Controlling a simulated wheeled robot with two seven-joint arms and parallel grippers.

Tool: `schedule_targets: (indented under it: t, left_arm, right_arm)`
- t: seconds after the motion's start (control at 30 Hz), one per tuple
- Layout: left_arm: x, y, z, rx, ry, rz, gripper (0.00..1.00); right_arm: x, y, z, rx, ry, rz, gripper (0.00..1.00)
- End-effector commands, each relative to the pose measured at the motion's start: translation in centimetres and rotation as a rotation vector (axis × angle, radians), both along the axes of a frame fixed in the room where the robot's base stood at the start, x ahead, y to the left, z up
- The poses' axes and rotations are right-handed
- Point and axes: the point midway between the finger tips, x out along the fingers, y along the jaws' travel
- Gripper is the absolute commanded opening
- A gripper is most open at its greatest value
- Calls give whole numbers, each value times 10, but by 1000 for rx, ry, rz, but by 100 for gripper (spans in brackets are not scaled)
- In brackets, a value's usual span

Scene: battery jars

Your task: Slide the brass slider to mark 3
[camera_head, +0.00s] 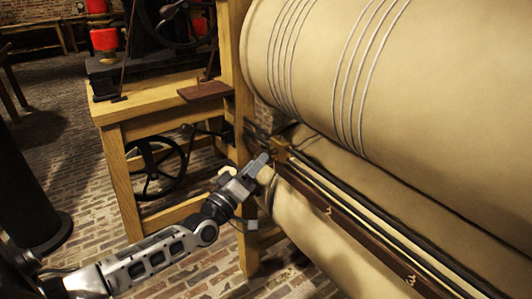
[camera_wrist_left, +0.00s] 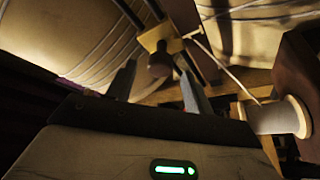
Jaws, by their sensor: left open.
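The brass slider (camera_head: 281,150) sits on the dark rail (camera_head: 345,215) near its far left end, under the big cloth-covered roller. In the left wrist view the slider (camera_wrist_left: 158,36) is a brass block with a dark round knob (camera_wrist_left: 160,63). My left gripper (camera_head: 264,165) is right at the slider. In the left wrist view my left gripper (camera_wrist_left: 157,69) is open, with one finger on each side of the knob; I cannot tell whether they touch it. Pale numerals stand on the rail, one near its middle (camera_head: 328,211) and one further right (camera_head: 411,280); both look like 3. My right gripper is not in view.
The large cream roller (camera_head: 440,90) with cord windings fills the upper right, close above the rail. A wooden frame post (camera_head: 243,100) stands just beyond the slider. A wooden bench (camera_head: 150,97) is at the left. A pale spool (camera_wrist_left: 280,117) shows beside the gripper in the left wrist view.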

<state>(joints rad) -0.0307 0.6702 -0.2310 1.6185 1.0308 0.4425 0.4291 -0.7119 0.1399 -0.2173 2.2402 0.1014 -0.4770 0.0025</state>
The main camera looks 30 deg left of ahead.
Motion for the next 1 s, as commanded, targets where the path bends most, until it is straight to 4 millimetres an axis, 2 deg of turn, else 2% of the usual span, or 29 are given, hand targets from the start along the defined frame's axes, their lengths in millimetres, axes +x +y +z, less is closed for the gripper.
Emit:
schedule_targets:
  t: [0.1,0.3,0.7,0.9,1.0]
  left_arm:
    - [23,-1,7,1,-4,1,52]
    - [46,-2,12,-1,0,0,52]
    - [52,-3,14,0,2,-1,52]
    - [52,-3,15,0,-1,-1,0]
    - [51,-3,16,0,-2,-1,0]
  right_arm:
    - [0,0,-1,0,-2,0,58]
    - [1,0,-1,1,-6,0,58]
    - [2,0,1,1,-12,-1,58]
    - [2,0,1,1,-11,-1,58]
    - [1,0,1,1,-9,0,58]
